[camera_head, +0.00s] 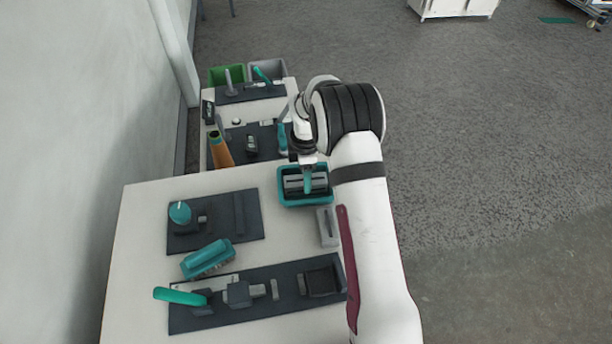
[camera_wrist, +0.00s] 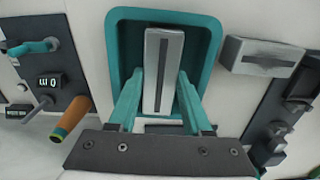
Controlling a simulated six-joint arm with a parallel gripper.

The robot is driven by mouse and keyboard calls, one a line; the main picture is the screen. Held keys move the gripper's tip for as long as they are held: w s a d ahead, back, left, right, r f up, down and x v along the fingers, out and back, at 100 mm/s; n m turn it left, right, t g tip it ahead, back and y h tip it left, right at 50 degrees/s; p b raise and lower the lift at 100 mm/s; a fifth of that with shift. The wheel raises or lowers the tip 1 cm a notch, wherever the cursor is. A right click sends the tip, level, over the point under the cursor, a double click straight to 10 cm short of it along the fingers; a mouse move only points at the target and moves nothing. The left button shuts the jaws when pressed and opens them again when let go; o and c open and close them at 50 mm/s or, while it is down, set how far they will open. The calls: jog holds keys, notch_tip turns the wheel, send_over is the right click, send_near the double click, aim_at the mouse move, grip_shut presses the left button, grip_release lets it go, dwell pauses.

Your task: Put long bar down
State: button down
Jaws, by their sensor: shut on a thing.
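My gripper (camera_wrist: 159,88) is shut on a light grey bar with a dark slot along it (camera_wrist: 163,50). Its two teal fingers stand along the bar's sides in the wrist view. The bar is over or inside a teal tray (camera_wrist: 119,45); I cannot tell whether it touches the tray's floor. In the head view, the tray (camera_head: 306,203) is at the table's right, with my gripper (camera_head: 308,183) reaching into it from above and the grey bar (camera_head: 293,186) showing beside the fingers. The bar's lower end is partly hidden by my gripper.
A second grey slotted bar (camera_head: 327,227) lies on the table just in front of the tray. A teal brush-like block (camera_head: 207,259) and dark mats (camera_head: 240,220) with fixtures lie to the left and front. An orange-brown cone (camera_head: 220,150) stands behind. Bare table lies left of the tray.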

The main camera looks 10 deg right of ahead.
jog(key=shift+f, duration=0.1)
jog(key=shift+c, duration=1.7)
grip_release()
notch_tip(320, 180, up, 11)
jog(key=s+a+r+m, duration=0.1)
jog(key=s+r+m, duration=0.4)
jog(key=s+r, duration=0.2)
jog(key=s+a+m+y, duration=0.1)
jog(key=s+m, duration=0.8)
jog(key=s, duration=0.5)
jog(key=s+a+r+m, duration=0.1)
jog(key=s+a+m, duration=0.1)
jog(key=s+m, duration=0.6)
jog(key=s, duration=0.6)
jog(key=shift+a+r+m+y, duration=0.2)
jog(key=shift+a+m+y, duration=0.05)
jog(key=shift+m+y, duration=0.15)
